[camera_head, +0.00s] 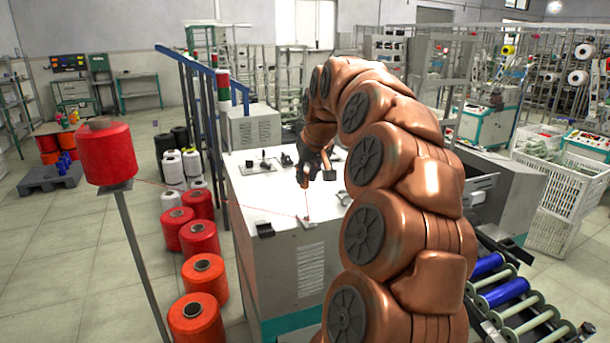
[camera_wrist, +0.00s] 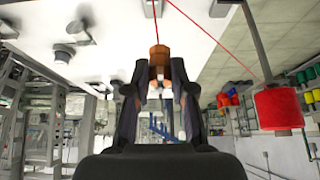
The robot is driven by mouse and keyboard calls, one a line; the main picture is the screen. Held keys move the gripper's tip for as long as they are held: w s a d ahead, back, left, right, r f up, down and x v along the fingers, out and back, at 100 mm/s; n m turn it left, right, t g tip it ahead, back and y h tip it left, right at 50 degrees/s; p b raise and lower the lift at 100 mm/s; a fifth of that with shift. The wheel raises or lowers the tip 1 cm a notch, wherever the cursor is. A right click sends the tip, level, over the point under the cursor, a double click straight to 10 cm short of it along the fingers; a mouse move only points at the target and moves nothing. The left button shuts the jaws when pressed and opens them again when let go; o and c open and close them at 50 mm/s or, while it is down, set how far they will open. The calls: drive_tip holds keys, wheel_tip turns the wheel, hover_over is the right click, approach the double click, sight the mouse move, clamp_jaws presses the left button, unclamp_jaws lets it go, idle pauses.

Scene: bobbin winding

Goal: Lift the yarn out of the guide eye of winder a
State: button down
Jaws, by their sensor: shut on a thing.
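My gripper (camera_head: 307,182) is over the white top of the winder (camera_head: 252,190). In the wrist view my gripper (camera_wrist: 160,85) is shut on a small orange-brown end piece (camera_wrist: 159,58). Red yarn (camera_wrist: 155,22) runs from this piece out of the picture's top edge. In the head view the yarn (camera_head: 307,203) drops from my gripper to a small fitting (camera_head: 307,222) near the winder's front edge, where the guide eye seems to be. Another stretch runs left to the red cone (camera_head: 107,152) on a post. Whether the yarn sits in the eye is too small to tell.
Several red cones (camera_head: 198,277) stand on the floor left of the winder. A blue rail (camera_head: 190,60) on posts rises behind them. Small dark fittings (camera_head: 265,230) stand on the winder top.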

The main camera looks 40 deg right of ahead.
drive_tip(key=shift+s+d+f+b, duration=0.15)
drive_tip(key=shift+f+b, duration=0.2)
drive_tip(key=shift+f, duration=0.7)
drive_tip(key=shift+s+d+f+b, duration=0.1)
drive_tip(key=shift+s+f+b, duration=0.2)
drive_tip(key=shift+f, duration=0.7)
drive_tip(key=shift+s+d+f+b, duration=0.1)
drive_tip(key=shift+f+b, duration=0.3)
drive_tip(key=shift+f, duration=0.65)
drive_tip(key=shift+a+b, duration=0.1)
drive_tip(key=shift+b, duration=0.2)
drive_tip(key=shift+f+b, duration=1.5)
drive_tip(key=shift+f, duration=0.5)
drive_tip(key=shift+r, duration=0.2)
drive_tip(key=shift+r+p, duration=0.3)
drive_tip(key=shift+r, duration=1.05)
drive_tip(key=shift+r, duration=0.15)
drive_tip(key=shift+r+p, duration=0.35)
drive_tip(key=shift+r, duration=1)
